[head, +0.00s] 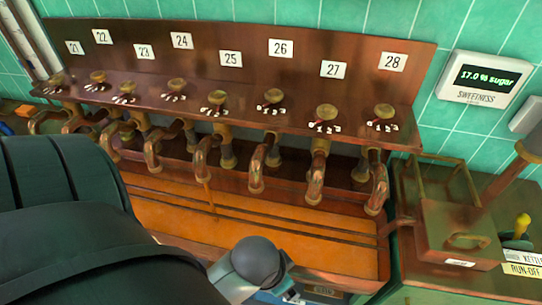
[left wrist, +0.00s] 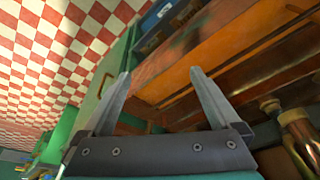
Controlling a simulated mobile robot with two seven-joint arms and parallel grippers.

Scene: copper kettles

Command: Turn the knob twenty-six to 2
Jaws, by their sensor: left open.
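Knob twenty-six (head: 273,96) is a small round brass knob on the copper shelf, below the white label 26 (head: 281,47). Small white marks 1, 2, 3 sit in front of it. A red pointer shows at its lower left, seemingly near the 1, but it is too small to be sure. My left gripper (left wrist: 158,84) is open and empty in the left wrist view, facing the orange-brown wooden front. In the head view my left arm reaches to the bottom centre, well below the knob. My right gripper is not in view.
Similar knobs stand on both sides, including knob 25 (head: 217,97) and knob 27 (head: 326,112). Curved copper spouts (head: 258,165) hang below the shelf over an orange trough (head: 300,245). A sugar display (head: 486,77) reads 17.0 %. A copper box (head: 455,232) stands at right.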

